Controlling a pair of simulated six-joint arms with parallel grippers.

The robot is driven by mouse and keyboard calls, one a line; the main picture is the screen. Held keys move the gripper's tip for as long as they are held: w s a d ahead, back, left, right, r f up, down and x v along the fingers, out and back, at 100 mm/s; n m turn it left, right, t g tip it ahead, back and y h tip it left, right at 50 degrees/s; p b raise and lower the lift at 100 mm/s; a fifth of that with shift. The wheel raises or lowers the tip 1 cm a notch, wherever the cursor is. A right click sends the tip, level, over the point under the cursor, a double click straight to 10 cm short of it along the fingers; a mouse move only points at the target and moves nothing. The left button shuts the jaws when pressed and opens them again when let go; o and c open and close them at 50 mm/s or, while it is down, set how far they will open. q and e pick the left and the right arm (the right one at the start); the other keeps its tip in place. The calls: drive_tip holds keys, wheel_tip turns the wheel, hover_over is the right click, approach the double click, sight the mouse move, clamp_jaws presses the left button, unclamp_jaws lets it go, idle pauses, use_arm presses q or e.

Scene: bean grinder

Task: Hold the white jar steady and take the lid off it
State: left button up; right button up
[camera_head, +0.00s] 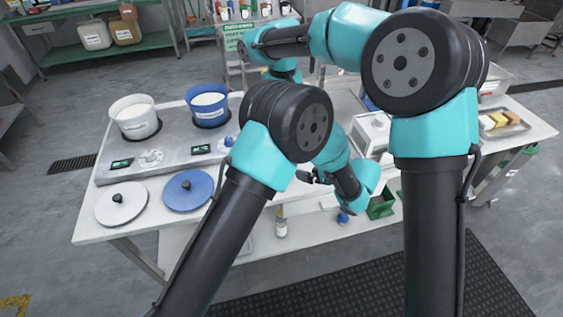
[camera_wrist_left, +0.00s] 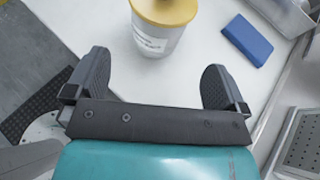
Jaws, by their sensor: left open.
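The white jar (camera_wrist_left: 158,40) with a yellow lid (camera_wrist_left: 168,9) stands on the white table in the left wrist view, its top cut by the frame edge. A label shows on its side. I cannot make it out on the table in the head view, where my arms cover part of the table. My left gripper (camera_wrist_left: 155,82) is open and empty, with its fingers apart and the jar beyond them, roughly between their lines. In the head view my left gripper (camera_head: 309,177) is small and dark near the table's front edge. My right gripper is hidden behind my left elbow.
A blue block (camera_wrist_left: 247,40) lies right of the jar. White (camera_head: 134,117) and blue (camera_head: 207,104) containers stand on a grey panel at left. White (camera_head: 121,204) and blue (camera_head: 188,190) round lids lie in front. A tray (camera_head: 503,123) is at far right.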

use_arm(q)
drive_tip(key=x, duration=1)
drive_tip(key=shift+w+a+f, duration=0.2)
drive_tip(key=shift+a+f, duration=0.05)
drive_tip(key=c, duration=0.9)
use_arm(e)
wheel_tip(320, 180, down, 6)
drive_tip(key=n, duration=0.6)
drive_tip(key=shift+w+a+r, duration=0.1)
drive_tip(key=shift+w, duration=0.05)
wheel_tip(320, 180, down, 12)
drive_tip(key=shift+c, duration=0.4)
